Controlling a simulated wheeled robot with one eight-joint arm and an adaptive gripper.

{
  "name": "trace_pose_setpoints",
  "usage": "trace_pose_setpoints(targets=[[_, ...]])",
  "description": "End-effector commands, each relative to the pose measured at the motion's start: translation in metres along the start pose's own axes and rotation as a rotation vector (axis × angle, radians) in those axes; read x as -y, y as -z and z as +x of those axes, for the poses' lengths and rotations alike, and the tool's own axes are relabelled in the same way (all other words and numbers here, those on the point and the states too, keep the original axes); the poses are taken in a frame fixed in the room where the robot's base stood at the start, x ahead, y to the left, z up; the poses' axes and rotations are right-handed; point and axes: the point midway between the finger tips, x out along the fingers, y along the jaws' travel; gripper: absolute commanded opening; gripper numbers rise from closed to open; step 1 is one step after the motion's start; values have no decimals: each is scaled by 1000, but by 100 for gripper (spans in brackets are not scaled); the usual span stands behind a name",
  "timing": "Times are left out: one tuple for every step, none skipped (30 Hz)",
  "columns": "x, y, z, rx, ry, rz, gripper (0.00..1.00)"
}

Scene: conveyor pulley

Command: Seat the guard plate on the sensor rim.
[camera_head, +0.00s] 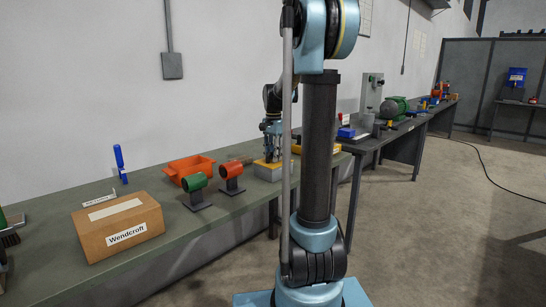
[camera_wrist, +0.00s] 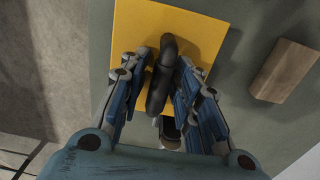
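The guard plate appears as a flat yellow plate with a dark raised handle in the wrist view (camera_wrist: 215,37). In the head view its yellow edge (camera_head: 262,162) shows on top of a grey block (camera_head: 268,173) on the bench. In the head view my gripper (camera_head: 272,150) points down at the plate. A dark round part with a pale edge (camera_wrist: 170,132) shows just past the plate's lower edge. I cannot tell whether it is the sensor rim.
A wooden block (camera_wrist: 285,70) lies beside the plate. On the bench (camera_head: 180,228) stand green (camera_head: 194,182) and orange (camera_head: 231,170) cylinders on stands, an orange bin (camera_head: 190,168) and a cardboard box (camera_head: 118,227). Floor shows along the wrist view's left side.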

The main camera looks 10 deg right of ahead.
Motion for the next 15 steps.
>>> trace_pose_setpoints(targets=[[0, 0, 0, 0, 0, 0, 39], [0, 0, 0, 0, 0, 0, 39], [0, 0, 0, 0, 0, 0, 39], [0, 0, 0, 0, 0, 0, 39], [0, 0, 0, 0, 0, 0, 39], [0, 0, 0, 0, 0, 0, 39], [0, 0, 0, 0, 0, 0, 39], [0, 0, 0, 0, 0, 0, 39], [0, 0, 0, 0, 0, 0, 39], [0, 0, 0, 0, 0, 0, 39], [0, 0, -1, 0, 0, 0, 39], [0, 0, -3, 0, 0, 0, 39], [0, 0, -5, 0, 0, 0, 39], [0, 0, -8, 0, 0, 0, 39], [0, 0, -12, 0, 0, 0, 39]])
